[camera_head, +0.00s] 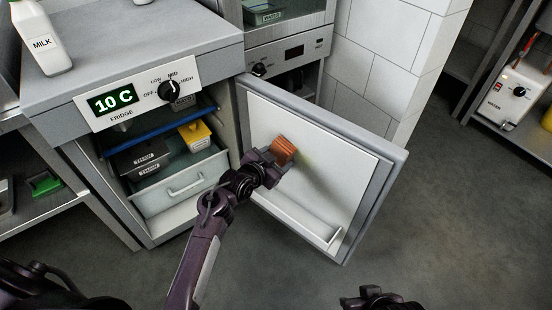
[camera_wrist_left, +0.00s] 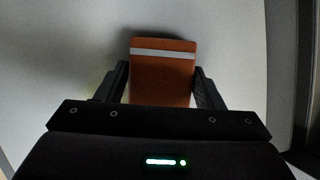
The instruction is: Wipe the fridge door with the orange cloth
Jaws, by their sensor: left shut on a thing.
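The fridge door (camera_head: 320,150) stands open to the right of the fridge, its white inner face towards me. A faint yellowish smear shows on that face, right of the cloth. My left gripper (camera_head: 273,160) is shut on the orange cloth (camera_head: 285,149) at the upper left part of the inner face. In the left wrist view the orange cloth (camera_wrist_left: 160,75), with a pale stripe, sits between the two fingers against the white door panel (camera_wrist_left: 60,60). I cannot tell whether it touches the panel. My right gripper (camera_head: 375,298) is at the bottom edge, mostly cut off.
The fridge's drawer (camera_head: 180,185) and dark containers (camera_head: 140,158) lie left of the door. A milk bottle (camera_head: 42,40) stands on the counter (camera_head: 110,50). A door shelf (camera_head: 300,222) runs low across the inner face. The floor (camera_head: 440,220) at right is clear.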

